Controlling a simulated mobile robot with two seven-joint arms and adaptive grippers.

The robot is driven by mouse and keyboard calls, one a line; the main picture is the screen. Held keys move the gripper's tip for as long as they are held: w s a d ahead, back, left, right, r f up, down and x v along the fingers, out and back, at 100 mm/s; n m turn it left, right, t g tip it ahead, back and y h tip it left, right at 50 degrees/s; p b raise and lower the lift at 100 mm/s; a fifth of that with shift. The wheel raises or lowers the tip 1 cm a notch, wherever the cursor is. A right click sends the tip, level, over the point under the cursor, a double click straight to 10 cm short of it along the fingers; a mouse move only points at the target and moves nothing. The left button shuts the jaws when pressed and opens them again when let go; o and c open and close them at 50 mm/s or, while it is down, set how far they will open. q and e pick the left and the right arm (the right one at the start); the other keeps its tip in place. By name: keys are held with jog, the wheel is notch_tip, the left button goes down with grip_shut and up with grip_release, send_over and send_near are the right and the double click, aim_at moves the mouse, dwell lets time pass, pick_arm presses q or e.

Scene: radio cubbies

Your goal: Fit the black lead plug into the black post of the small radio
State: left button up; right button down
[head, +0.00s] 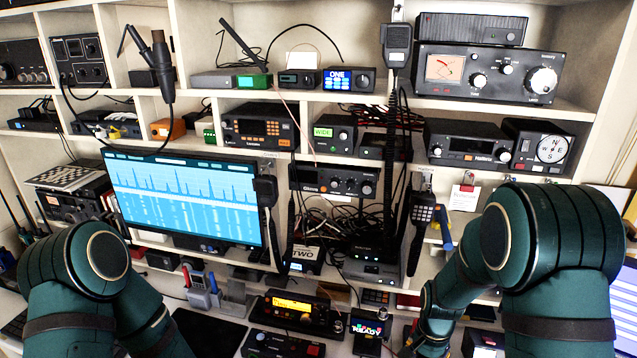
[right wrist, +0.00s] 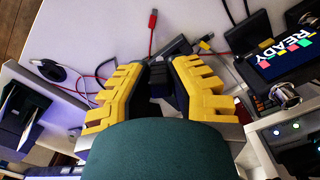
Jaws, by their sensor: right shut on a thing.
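In the right wrist view my right gripper (right wrist: 168,75) has yellow toothed fingers closed around a dark piece, which looks like the black plug (right wrist: 180,48); the fingers hide part of it. A small device with a lit READY screen (right wrist: 285,55), likely the small radio, is at the upper right, apart from the fingers. It also shows in the head view (head: 367,328). Small dark terminals (right wrist: 262,103) sit along its near side; I cannot tell which is the black post. In the head view my right gripper's fingers are not visible. My left gripper is out of view.
In the right wrist view a red lead (right wrist: 152,32) and a yellow-tipped lead (right wrist: 206,43) lie on the white surface. A metal knob (right wrist: 284,95) is beside the READY device. In the head view a radio with an orange display (head: 290,306) stands left of it. Shelves of radios fill the back.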

jog(key=s+a+r+n, duration=0.2)
jog(key=s+a+n, duration=0.3)
jog(key=n, duration=0.4)
jog(key=w+d+m, duration=0.1)
jog(key=m, duration=0.2)
jog(key=w+d+f+m, duration=0.1)
jog(key=w+d+m, duration=0.1)
jog(key=m, duration=0.1)
jog(key=w+d+f+m, duration=0.1)
jog(key=w+d+m, duration=0.1)
jog(key=shift+d+m, duration=0.1)
jog(key=shift+m, duration=0.3)
jog(key=w+d+f+m, duration=0.2)
jog(key=w+d+m, duration=0.2)
jog(key=d+m, duration=0.4)
jog(key=m, duration=0.4)
jog(key=shift+d+f, duration=0.2)
jog(key=shift+f, duration=0.15)
jog(key=shift+s, duration=0.1)
